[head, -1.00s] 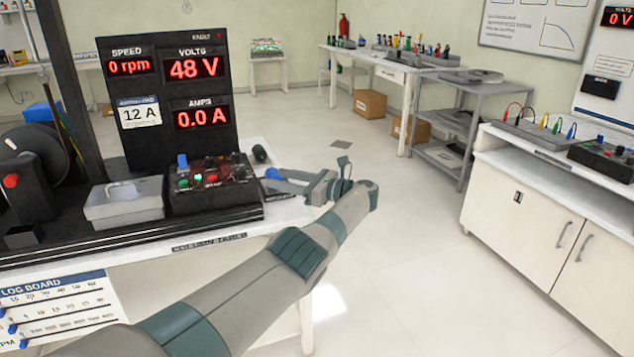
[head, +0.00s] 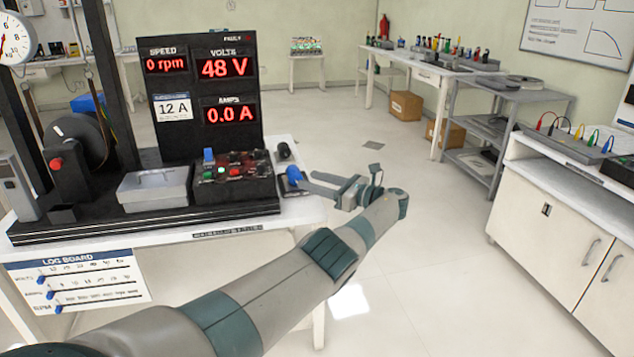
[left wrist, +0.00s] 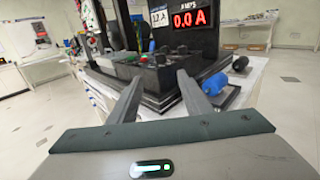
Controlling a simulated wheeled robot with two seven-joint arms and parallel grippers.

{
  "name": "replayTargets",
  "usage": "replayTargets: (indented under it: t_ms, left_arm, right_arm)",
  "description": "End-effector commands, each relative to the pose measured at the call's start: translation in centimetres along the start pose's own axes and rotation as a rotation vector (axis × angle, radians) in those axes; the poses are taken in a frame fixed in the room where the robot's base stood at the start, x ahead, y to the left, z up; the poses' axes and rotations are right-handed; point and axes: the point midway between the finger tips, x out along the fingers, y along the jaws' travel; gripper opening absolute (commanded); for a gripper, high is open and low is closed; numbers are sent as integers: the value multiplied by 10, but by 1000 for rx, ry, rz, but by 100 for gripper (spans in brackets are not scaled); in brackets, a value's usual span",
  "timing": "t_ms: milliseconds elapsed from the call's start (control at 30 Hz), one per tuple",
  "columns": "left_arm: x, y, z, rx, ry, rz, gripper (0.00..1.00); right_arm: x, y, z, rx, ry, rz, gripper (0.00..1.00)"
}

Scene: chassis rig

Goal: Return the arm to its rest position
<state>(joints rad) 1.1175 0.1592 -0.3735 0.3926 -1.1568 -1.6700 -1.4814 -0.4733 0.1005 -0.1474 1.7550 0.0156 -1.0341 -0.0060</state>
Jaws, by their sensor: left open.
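My left arm (head: 255,295) reaches from the lower left across the head view. Its gripper (head: 325,184) is beside the right end of the test bench, near a blue knob (head: 293,175). In the left wrist view the two fingers (left wrist: 160,96) are spread apart with nothing between them. Beyond them stands the black control box (left wrist: 160,72), and the blue knob (left wrist: 213,84) shows just right of the right finger. I cannot tell the exact gap between finger and knob. My right gripper does not show in either view.
The bench (head: 300,212) carries a display panel (head: 208,90) reading 0 rpm, 48 V and 0.0 A, a grey tray (head: 153,190) and the control box (head: 233,180). A log board (head: 75,280) hangs in front. A white cabinet (head: 560,225) stands right. Open floor (head: 430,260) lies between.

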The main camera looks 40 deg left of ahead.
Motion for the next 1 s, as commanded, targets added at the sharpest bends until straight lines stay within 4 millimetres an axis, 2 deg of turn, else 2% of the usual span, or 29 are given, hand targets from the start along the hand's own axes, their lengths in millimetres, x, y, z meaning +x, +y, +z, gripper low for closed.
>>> replayTargets:
  t_ms: [333,467,567,667,867,1000]
  left_arm:
    - [-1,0,-2,-1,3,-3,44]
    - [-3,-1,-19,-9,24,-25,44]
    - [-6,-1,-47,-23,61,-61,44]
    - [-13,1,-87,-49,120,-108,44]
    - [-34,15,-189,-124,290,-205,44]
    - [-54,36,-266,-192,440,-253,44]
  right_arm:
    - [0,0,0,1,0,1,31]
    - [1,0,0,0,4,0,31]
    - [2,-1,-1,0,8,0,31]
    - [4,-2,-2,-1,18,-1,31]
    - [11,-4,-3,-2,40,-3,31]
    - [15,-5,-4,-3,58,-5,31]
